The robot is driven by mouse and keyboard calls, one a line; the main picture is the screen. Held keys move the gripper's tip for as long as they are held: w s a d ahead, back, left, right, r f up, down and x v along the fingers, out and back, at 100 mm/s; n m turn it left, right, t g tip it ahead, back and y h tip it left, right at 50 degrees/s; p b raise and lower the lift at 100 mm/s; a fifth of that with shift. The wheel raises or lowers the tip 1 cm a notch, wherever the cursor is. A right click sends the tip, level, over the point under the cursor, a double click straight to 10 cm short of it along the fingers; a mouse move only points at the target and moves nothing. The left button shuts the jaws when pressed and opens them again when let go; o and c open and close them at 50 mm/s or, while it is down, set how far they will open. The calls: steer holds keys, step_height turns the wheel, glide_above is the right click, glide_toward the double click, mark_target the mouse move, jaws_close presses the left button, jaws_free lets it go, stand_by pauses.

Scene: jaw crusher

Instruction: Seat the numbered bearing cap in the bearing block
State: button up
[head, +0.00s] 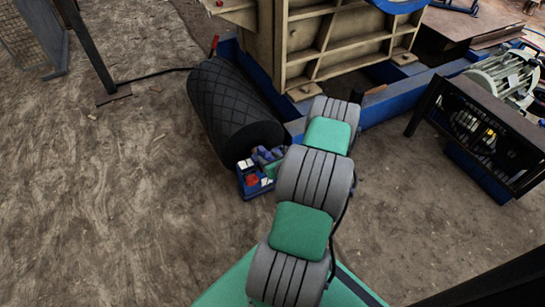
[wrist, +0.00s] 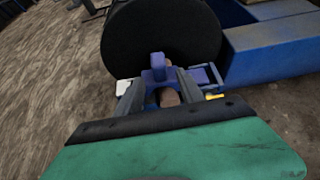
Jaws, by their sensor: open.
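In the wrist view, my gripper (wrist: 160,78) is open, its two dark fingers pointing towards the end of a large black drum. A blue-purple piece with an upright knob (wrist: 157,62) shows between and just beyond the fingertips. It may be the bearing cap; no number can be read on it. A brownish rounded part (wrist: 169,97) shows below it between the fingers. I cannot tell whether the fingers touch either. The bearing block cannot be told apart clearly. In the head view my arm largely hides this spot; small blue-purple shapes (head: 264,154) show beside the drum's near end.
The black drum (head: 232,110) lies against the blue frame (head: 377,112) of the crusher. A blue tray (head: 243,187) with red and white items stands at its near end. A dark motor guard (head: 490,131) is at the right. Bare ground at the left is open.

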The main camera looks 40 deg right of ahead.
steer(key=p+v, duration=0.1)
steer(key=v, duration=0.5)
steer(key=w+a+r+n+g+y, duration=0.2)
steer(key=w+a+r+n+y, duration=0.15)
steer(key=a+r+n, duration=0.5)
steer(key=w+a+r+n+g+y, duration=0.25)
steer(key=w+a+r+n, duration=0.2)
steer(key=a+n, duration=0.55)
steer(key=s+a+r+n+g+h, duration=0.2)
steer(key=s+a+r+n+g, duration=0.3)
steer(key=s+a+r+n, duration=0.9)
steer(key=s+r+n, duration=0.1)
steer(key=s+n, duration=0.2)
steer(key=n, duration=0.3)
steer(key=shift+n+h, duration=0.3)
steer(key=shift+n, duration=0.05)
steer(key=shift+a, duration=0.1)
